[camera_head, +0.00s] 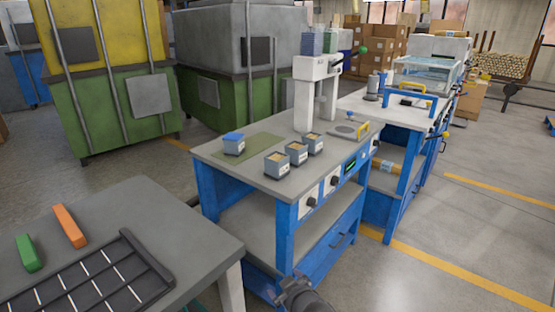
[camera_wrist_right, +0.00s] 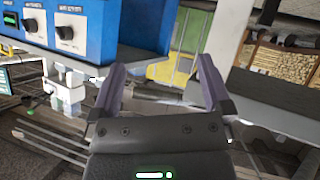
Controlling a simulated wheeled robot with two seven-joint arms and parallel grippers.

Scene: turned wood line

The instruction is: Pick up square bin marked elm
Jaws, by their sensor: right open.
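Several small square grey bins stand on the blue workbench (camera_head: 215,157). Three of them form a diagonal row near its front edge: a near bin (camera_head: 277,167), a middle bin (camera_head: 296,155) and a far bin (camera_head: 312,147). They have tan contents and pale labels. The labels are too small to read, so I cannot tell which is marked elm. My right gripper (camera_wrist_right: 160,75) is open and empty, in front of and below the bench top. My left gripper is out of view.
A white column device (camera_head: 304,105) stands behind the bins. Knobs (camera_head: 311,202) stick out from the bench front. A grey table (camera_head: 190,215) with a black divided tray (camera_head: 95,285) and green and orange blocks is at lower left. Open floor (camera_head: 440,240) lies to the right.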

